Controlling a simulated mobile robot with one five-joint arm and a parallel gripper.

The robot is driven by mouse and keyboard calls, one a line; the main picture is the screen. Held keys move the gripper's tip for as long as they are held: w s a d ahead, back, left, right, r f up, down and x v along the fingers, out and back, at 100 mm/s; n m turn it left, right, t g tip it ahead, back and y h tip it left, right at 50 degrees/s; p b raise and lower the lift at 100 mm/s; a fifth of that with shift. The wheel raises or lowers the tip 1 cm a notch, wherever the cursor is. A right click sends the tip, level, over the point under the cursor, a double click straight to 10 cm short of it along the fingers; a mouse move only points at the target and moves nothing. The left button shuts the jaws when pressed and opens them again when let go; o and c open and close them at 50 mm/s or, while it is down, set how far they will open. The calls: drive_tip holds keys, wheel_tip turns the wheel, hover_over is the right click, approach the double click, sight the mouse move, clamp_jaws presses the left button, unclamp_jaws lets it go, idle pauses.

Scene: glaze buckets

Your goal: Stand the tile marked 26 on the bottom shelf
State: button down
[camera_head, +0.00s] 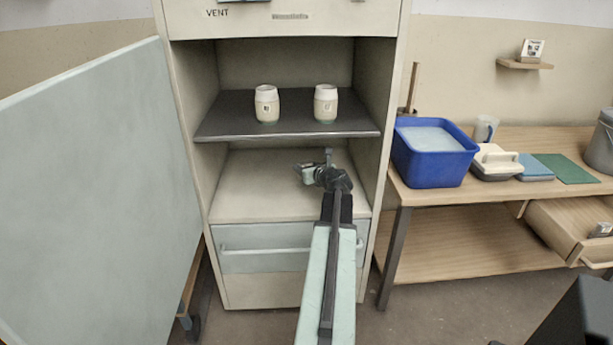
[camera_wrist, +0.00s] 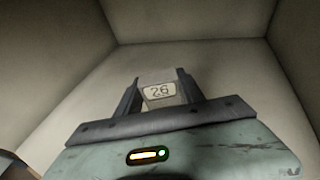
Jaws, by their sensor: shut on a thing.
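The tile marked 26 (camera_wrist: 159,91) is between the fingers of my gripper (camera_wrist: 158,88) in the wrist view, its number facing the camera. My gripper is shut on it. In the head view my gripper (camera_head: 303,171) reaches into the lower compartment of the cabinet, over the pale bottom shelf (camera_head: 250,196). The tile cannot be made out clearly there. Whether its lower edge touches the shelf, I cannot tell. The bare shelf and walls of the compartment surround the gripper in the wrist view.
Two pale cups, left (camera_head: 267,104) and right (camera_head: 326,104), stand on the dark upper shelf (camera_head: 215,125) above my gripper. A large open door (camera_head: 100,190) stands at the left. A workbench (camera_head: 425,196) at the right carries a blue tub (camera_head: 432,165). The bottom shelf looks clear.

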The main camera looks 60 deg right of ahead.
wheel_tip(320, 180, down, 4)
drive_tip(key=b, duration=0.2)
drive_tip(key=shift+r+b, duration=0.2)
drive_tip(key=shift+b, duration=0.15)
drive_tip(key=shift+r, duration=0.2)
drive_tip(key=shift+f, duration=0.15)
drive_tip(key=c, duration=0.7)
unclamp_jaws()
drive_tip(key=shift+r+p, duration=0.25)
drive_tip(key=shift+p, duration=0.05)
drive_tip(key=p+v, duration=0.3)
drive_tip(key=v, duration=0.9)
